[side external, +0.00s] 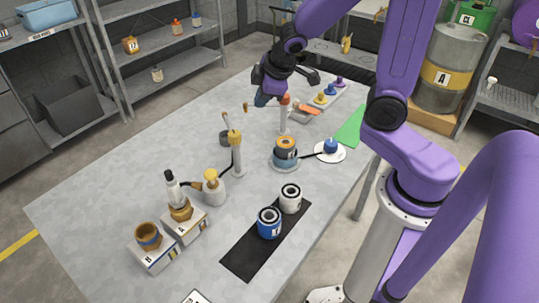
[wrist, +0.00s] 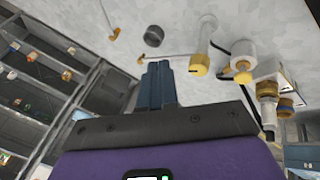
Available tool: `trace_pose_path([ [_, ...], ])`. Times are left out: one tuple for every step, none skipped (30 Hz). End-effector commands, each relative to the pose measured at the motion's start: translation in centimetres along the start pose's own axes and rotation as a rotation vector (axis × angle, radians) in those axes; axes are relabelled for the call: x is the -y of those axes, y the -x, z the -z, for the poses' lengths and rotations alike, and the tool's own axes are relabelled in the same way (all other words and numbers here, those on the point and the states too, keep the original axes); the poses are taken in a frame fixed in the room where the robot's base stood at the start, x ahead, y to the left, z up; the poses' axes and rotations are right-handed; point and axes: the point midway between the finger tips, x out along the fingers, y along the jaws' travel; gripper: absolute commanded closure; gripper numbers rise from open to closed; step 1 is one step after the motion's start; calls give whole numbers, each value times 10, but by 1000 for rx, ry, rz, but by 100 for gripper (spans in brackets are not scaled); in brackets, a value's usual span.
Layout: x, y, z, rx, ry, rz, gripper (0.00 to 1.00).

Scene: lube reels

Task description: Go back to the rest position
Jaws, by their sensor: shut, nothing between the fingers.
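My gripper (side external: 261,99) hangs above the far part of the grey table (side external: 110,178) in the side view, near an orange-topped white post (side external: 284,115). Its blue-grey fingers also show in the wrist view (wrist: 158,82), pressed together with nothing between them. The wrist view is strongly tilted, with the tabletop at the top and shelves at the left. I cannot tell the exact gap between the fingertips and the table.
On the table stand a yellow-topped post (side external: 237,155), stacked reels (side external: 286,150), a blue can (side external: 269,223) and a white can (side external: 290,198) on a black mat (side external: 246,261). Boxes with brown pots fill the front left. The left tabletop is clear. A drum (side external: 448,70) stands behind.

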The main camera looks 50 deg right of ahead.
Motion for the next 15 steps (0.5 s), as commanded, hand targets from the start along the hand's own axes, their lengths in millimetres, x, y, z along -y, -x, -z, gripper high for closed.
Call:
trace_pose_path([
  [9, 6, 0, 0, 11, 15, 100],
  [14, 9, -1, 4, 16, 24, 100],
  [20, 13, -3, 9, 22, 37, 100],
  [26, 16, -4, 12, 28, 48, 100],
  [31, 19, -5, 16, 32, 57, 100],
  [38, 23, -7, 20, 41, 72, 100],
  [44, 27, -9, 25, 46, 84, 100],
  [50, 30, -11, 29, 53, 95, 100],
  [57, 35, -14, 34, 62, 111, 100],
  [63, 39, -16, 40, 69, 124, 100],
  [69, 42, -19, 44, 77, 137, 100],
  [77, 47, -22, 51, 87, 154, 100],
  [83, 51, -25, 56, 96, 168, 100],
  [88, 55, -29, 61, 104, 181, 100],
  [97, 61, -33, 70, 116, 200, 100],
])
